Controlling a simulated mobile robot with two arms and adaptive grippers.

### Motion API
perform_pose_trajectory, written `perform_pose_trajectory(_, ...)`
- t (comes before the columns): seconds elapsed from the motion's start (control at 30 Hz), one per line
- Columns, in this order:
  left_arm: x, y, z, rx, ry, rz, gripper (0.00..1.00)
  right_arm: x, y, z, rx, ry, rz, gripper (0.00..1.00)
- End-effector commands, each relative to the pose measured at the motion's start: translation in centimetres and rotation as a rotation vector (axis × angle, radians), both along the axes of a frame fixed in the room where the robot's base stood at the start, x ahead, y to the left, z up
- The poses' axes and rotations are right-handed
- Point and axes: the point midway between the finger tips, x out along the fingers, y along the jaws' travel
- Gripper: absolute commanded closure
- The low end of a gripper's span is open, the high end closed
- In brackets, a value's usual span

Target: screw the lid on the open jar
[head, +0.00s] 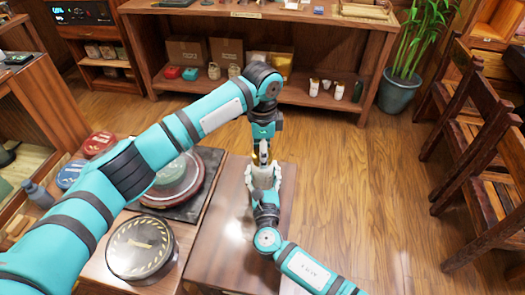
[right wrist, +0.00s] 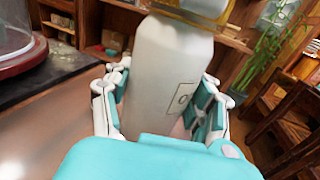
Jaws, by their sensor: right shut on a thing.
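A white jar (right wrist: 165,75) with a dark-framed label stands between the fingers of my right gripper (right wrist: 161,88). The fingers are shut on its sides. A gold band (right wrist: 195,18) circles its top, and a pale part shows above the band, cut off by the frame. I cannot tell whether that part is the lid. In the head view my right gripper (head: 262,178) is over the brown table, pointing away. My left gripper (head: 263,148) reaches down from above at the jar's top. Its fingers are too small and hidden to read, and any lid in it is not clear.
At the left are a round dark tin (head: 141,247) and a glass dome on a red base (head: 186,190). The brown tabletop (head: 222,225) is bare around my right gripper. A wooden shelf (head: 330,95) stands behind, chairs (head: 485,185) at the right.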

Motion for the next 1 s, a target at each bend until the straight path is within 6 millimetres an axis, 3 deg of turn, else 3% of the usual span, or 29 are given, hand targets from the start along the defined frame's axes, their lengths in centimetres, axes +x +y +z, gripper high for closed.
perform_pose_trajectory(0.07,0.1,0.1,0.0,0.002,-0.002,-0.126,0.89,0.0,-0.1,0.0,0.000,0.000,-0.002,1.00)
perform_pose_trajectory(0.23,0.1,0.1,0.0,0.002,-0.002,-0.137,0.89,0.0,-0.1,0.0,-0.001,0.000,-0.001,1.00)
perform_pose_trajectory(0.27,0.1,0.1,0.0,0.001,-0.002,-0.137,0.46,0.0,-0.1,0.0,-0.001,0.000,-0.001,1.00)
perform_pose_trajectory(0.4,0.1,0.1,0.0,0.001,-0.002,-0.136,0.28,0.0,-0.1,0.0,-0.001,0.000,-0.001,1.00)
perform_pose_trajectory(0.77,0.1,0.0,0.5,-0.001,-0.002,-0.136,0.27,0.0,0.0,0.0,-0.001,0.000,-0.001,1.00)
perform_pose_trajectory(1.0,0.1,0.0,3.5,-0.002,-0.003,-0.136,0.27,0.0,0.0,0.0,-0.001,0.000,-0.001,1.00)
